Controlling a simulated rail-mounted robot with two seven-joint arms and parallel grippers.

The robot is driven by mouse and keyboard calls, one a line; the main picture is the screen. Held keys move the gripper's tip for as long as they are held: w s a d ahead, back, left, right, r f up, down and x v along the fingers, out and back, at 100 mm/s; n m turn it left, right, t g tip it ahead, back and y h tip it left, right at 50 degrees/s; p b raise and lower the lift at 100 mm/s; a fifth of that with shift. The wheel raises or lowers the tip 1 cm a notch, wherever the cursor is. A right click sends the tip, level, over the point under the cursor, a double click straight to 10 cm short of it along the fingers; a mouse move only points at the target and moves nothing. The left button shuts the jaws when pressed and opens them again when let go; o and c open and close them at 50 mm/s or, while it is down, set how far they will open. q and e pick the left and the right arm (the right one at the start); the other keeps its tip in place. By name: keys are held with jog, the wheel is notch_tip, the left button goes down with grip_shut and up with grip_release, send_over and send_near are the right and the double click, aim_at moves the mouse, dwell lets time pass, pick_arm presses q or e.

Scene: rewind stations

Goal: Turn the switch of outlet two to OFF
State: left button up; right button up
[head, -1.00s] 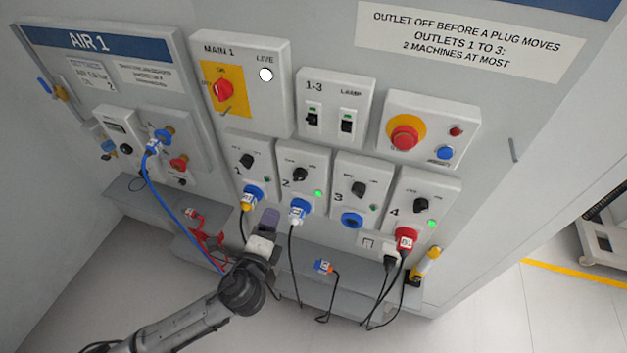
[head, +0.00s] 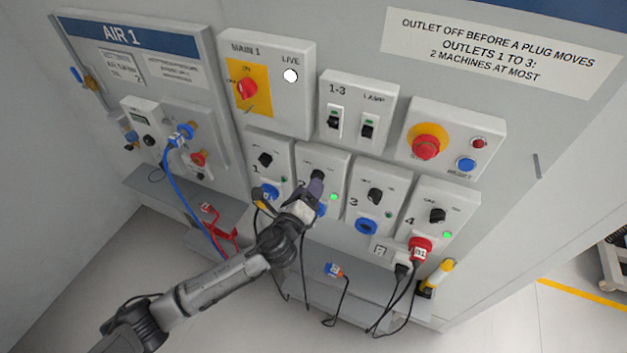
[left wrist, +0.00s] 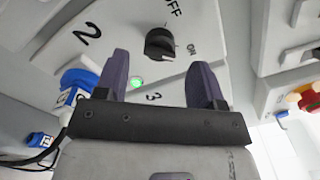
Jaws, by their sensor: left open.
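The switch of outlet two is a black round knob (left wrist: 160,44) on a pale panel, between the marks OFF and ON in the left wrist view. I cannot tell its exact pointer direction. A lit green lamp (left wrist: 136,82) sits below it; it also shows in the head view (head: 333,197). My left gripper (left wrist: 158,60) is open, its two dark fingers apart and pointing at the panel, with the knob between and beyond their tips. In the head view my left gripper (head: 317,182) covers part of outlet two and its blue plug. My right gripper is not in view.
Outlet one's knob (head: 265,160) is to the left, outlet three's knob (head: 375,195) to the right. A blue-and-white plug (left wrist: 76,90) with a cable is close to the left finger. Red emergency button (head: 426,147) is at upper right.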

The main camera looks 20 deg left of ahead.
pick_arm(q)
jog(key=shift+w+d, duration=0.1)
jog(key=shift+w, duration=1.75)
jog(key=shift+c, duration=0.2)
jog(key=shift+c, duration=1.4)
jog(key=c, duration=0.6)
jog(key=shift+o, duration=0.2)
